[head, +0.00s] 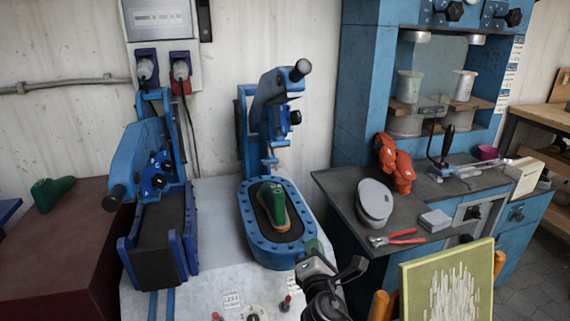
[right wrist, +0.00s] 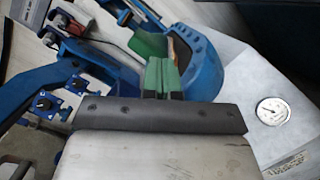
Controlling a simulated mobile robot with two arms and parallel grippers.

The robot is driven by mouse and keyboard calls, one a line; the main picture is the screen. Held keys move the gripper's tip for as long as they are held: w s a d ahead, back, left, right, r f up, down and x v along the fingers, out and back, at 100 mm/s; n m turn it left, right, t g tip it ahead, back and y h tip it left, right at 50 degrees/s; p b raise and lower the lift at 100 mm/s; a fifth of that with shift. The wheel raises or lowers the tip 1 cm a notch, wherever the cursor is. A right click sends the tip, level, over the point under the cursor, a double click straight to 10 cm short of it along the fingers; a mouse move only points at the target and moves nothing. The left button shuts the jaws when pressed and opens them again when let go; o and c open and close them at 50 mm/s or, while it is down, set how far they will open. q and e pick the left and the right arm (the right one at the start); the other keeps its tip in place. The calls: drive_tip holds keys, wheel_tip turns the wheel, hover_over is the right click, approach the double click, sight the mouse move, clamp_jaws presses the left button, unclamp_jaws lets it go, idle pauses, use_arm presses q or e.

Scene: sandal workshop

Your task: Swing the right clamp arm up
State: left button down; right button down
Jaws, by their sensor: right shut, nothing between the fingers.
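The right clamp arm (head: 270,92) is blue with a black handle knob (head: 300,70). It is tilted up, with its knob high, above and behind the blue oval bed (head: 254,246). A green last with a tan sole (head: 273,203) lies on that bed; green also shows beside the bed in the right wrist view (right wrist: 148,43). My right gripper (head: 314,246) has green fingertips and is shut and empty. It is at the front right of the bed, below and apart from the clamp arm. Its fingers also show in the right wrist view (right wrist: 163,77). My left gripper is out of view.
The left clamp arm (head: 138,160) leans forward and down over its dark bed (head: 157,245). A dark bench (head: 340,185) at right holds a grey pad, red-handled pliers (head: 395,238) and red objects. A dial gauge (right wrist: 272,111) sits on the pale worktop.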

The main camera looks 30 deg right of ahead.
drive_tip(key=w+d+r+n+t+y+p, duration=0.1)
drive_tip(key=w+r+n+t+y+p, duration=0.2)
drive_tip(key=w+r+n, duration=1.1)
drive_tip(key=w+r+t, duration=0.1)
drive_tip(key=w+t, duration=0.1)
drive_tip(key=shift+w+d+r, duration=0.35)
drive_tip(key=shift+w, duration=0.05)
